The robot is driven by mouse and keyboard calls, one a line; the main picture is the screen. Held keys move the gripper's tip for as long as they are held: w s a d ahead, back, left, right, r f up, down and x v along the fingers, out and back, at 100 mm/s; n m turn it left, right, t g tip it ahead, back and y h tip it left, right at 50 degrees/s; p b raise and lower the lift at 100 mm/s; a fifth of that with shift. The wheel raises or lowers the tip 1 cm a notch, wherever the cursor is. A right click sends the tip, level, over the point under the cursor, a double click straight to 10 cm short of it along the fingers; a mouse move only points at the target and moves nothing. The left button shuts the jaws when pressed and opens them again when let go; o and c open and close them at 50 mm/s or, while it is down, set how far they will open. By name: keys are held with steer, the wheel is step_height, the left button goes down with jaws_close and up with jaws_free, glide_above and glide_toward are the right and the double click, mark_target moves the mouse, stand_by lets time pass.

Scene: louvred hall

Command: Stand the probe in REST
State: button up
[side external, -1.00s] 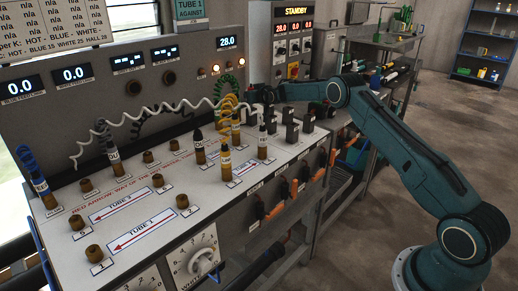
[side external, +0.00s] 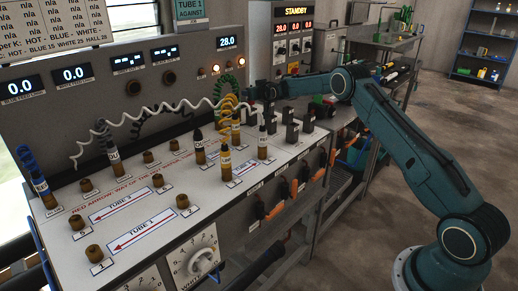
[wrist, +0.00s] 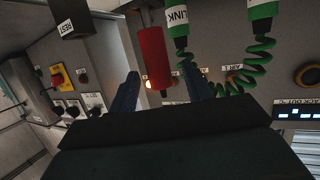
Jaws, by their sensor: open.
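In the wrist view a plain red cylinder (wrist: 155,58), which looks like the probe's handle, stands between the two blue fingers of my gripper (wrist: 160,76). The fingers are apart, one on each side of it, and I see no contact. Its far end is out of frame. A black block with a REST label (wrist: 70,28) is at the upper left, apart from the red cylinder. In the side external view my gripper (side external: 256,92) is over the back right of the bench panel, small and dark; I cannot make out the probe there.
In the side external view yellow coiled leads (side external: 228,108), a white coiled lead (side external: 150,112) and upright black blocks (side external: 291,132) crowd the panel near my gripper. The floor at right is clear.

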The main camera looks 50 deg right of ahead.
steer(key=shift+s+a+r, duration=0.15)
steer(key=shift+s+r, duration=0.3)
steer(key=shift+r, duration=0.15)
steer(key=shift+s+a+r, duration=0.15)
steer(key=shift+s+r, duration=0.25)
steer(key=shift+r, duration=0.15)
steer(key=v, duration=1.3)
steer(key=shift+s+a, duration=0.15)
steer(key=shift+s, duration=0.25)
steer(key=shift+r, duration=0.15)
